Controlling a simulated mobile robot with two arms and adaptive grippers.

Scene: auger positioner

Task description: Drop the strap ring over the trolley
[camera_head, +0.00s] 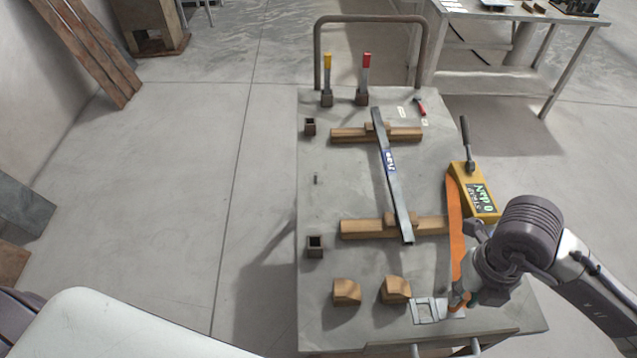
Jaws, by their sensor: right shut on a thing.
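The trolley (335,190) has a flat grey top and a tube handle (318,55) at its far end. An orange strap (456,225) runs along the right side of the top, from beside a yellow box toward the near right corner. My right gripper (462,302) is over that corner, shut on the near end of the orange strap. My gripper and wrist partly hide this end, so the ring shape is not clear. A pale metal piece (427,311) lies just left of the gripper. My left gripper is out of view.
A grey metal bar (392,180) lies across two wooden beams (356,229) mid-trolley. A yellow box with a lever (471,190) sits at the right edge. Wooden wedges (346,292) and upright handles (366,75) stand on the top. Floor left of the trolley is clear.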

